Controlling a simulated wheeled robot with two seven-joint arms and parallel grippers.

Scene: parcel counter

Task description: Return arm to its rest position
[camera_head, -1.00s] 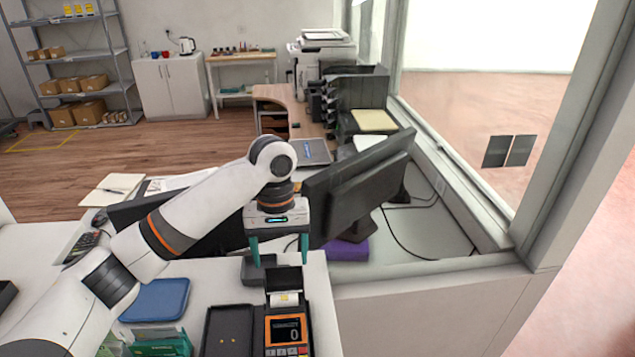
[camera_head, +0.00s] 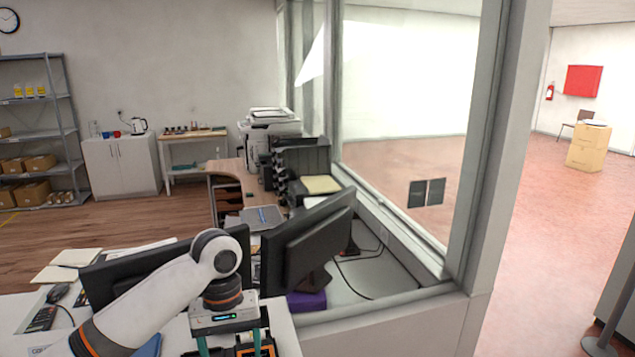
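My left arm comes in from the lower left. Its gripper (camera_head: 230,346) hangs low over the near counter, in front of the monitors. Part of an orange and black card terminal (camera_head: 262,350) shows by the right finger. My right gripper and arm are not in view.
A dark monitor (camera_head: 308,245) stands close to the right of the gripper, with a purple block (camera_head: 306,301) under it. Another monitor (camera_head: 118,278) stands behind the arm. A window wall and its post (camera_head: 490,180) rise at the right. Open floor (camera_head: 550,230) lies beyond.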

